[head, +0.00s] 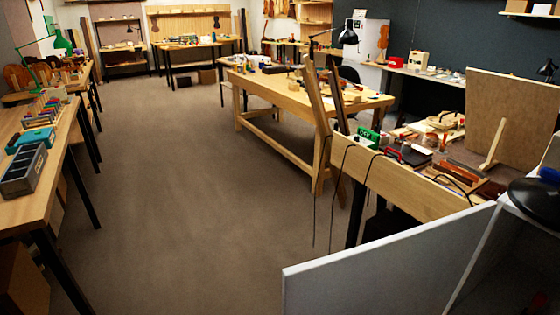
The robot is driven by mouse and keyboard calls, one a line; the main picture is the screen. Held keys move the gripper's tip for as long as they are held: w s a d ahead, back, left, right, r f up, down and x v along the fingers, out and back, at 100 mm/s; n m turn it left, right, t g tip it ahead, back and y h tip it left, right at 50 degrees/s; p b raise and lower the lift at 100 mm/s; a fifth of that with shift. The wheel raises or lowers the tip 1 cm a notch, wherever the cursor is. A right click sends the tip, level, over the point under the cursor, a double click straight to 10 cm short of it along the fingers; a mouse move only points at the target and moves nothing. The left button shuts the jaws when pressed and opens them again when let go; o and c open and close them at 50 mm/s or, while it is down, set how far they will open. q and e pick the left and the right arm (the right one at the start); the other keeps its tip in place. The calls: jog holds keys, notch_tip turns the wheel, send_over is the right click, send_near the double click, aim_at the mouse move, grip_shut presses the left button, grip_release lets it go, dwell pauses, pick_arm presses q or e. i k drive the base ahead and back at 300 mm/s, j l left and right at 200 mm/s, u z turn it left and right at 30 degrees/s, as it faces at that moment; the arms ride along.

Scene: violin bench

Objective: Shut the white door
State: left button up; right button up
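A white door (375,268) stands at the bottom right of the head view. It is a flat upright panel, and its lower part is cut off by the picture's bottom edge. It stands open, angled out to the left from a white cabinet (515,265) at the right edge. The cabinet is mostly out of the picture, and I see no handle on the door. Neither of my grippers shows in this view.
A black rounded object (535,200) sits over the cabinet. A cluttered bench (400,190) with hanging cords stands behind the door. A wooden workbench (290,95) is in the middle, and another bench (30,205) is at left. The brown floor (190,210) between them is clear.

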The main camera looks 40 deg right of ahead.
aim_at(418, 271)
jog(key=i+z, duration=0.25)
jog(key=z, duration=0.15)
jog(key=i+j+z, duration=0.1)
jog(key=i+z, duration=0.15)
jog(key=z, duration=0.15)
jog(key=i+j+z, duration=0.15)
jog(key=z, duration=0.3)
jog(key=i+j+z, duration=0.1)
jog(key=z, duration=0.35)
jog(key=i+j+z, duration=0.1)
jog(key=z, duration=0.35)
jog(key=i+j+z, duration=0.1)
jog(key=z, duration=0.35)
jog(key=j+z, duration=0.25)
jog(key=z, duration=0.2)
jog(key=j+z, duration=0.2)
jog(key=z, duration=0.25)
jog(key=j+z, duration=0.6)
jog(key=z, duration=0.15)
